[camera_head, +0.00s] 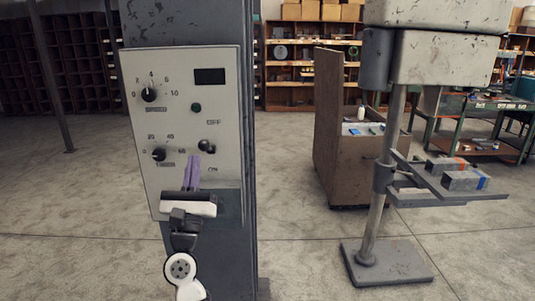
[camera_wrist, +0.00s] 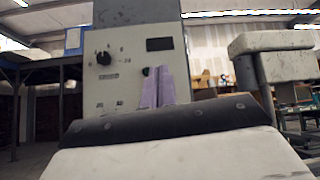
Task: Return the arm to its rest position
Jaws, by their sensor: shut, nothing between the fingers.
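My gripper (camera_head: 193,174) is in front of the lower part of a grey control panel (camera_head: 221,110). Its purple fingers are close together with nothing between them, and they point up. In the wrist view the fingers (camera_wrist: 158,88) rise in front of the same panel (camera_wrist: 105,95). My arm comes up from the bottom of the head view. The panel has two black dials, a dark display, a green button and a toggle switch (camera_head: 206,146) between OFF and ON labels. The fingertips are just below the switch in the head view; I cannot tell whether they touch the panel.
The panel is mounted on a dark grey column (camera_head: 247,200). To the right stand a brown cabinet (camera_head: 328,130) and a drill press with a base (camera_head: 388,262) and a table holding grey blocks (camera_head: 462,180). Shelves line the back. The concrete floor between is open.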

